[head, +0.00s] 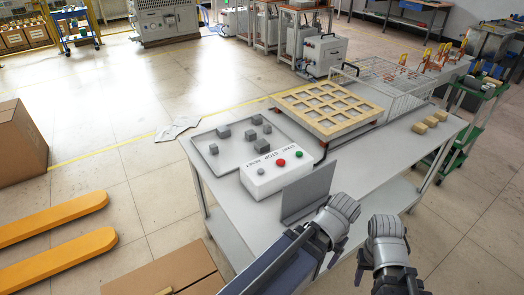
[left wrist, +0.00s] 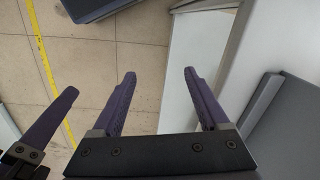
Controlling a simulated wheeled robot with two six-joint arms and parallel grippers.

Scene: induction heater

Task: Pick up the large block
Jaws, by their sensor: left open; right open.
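Several grey blocks lie in a shallow grey tray (head: 226,164) at the left end of the table in the head view. One of the bigger ones is a grey block (head: 262,146) near the tray's middle; I cannot tell surely which is largest. My left gripper (head: 336,222) is near the table's front edge, right of the tray and well apart from the blocks. In the left wrist view its two purple fingers (left wrist: 163,95) are spread with nothing between them. My right gripper (head: 384,246) is beside it, in front of the table, open; its fingertips are mostly hidden.
A white button box (head: 276,172) stands between the tray and a grey upright panel (head: 308,192). Behind are a wooden grid (head: 328,106) and a wire basket (head: 392,88). Small wooden blocks (head: 430,122) lie at the right. A cardboard box (head: 165,272) is on the floor.

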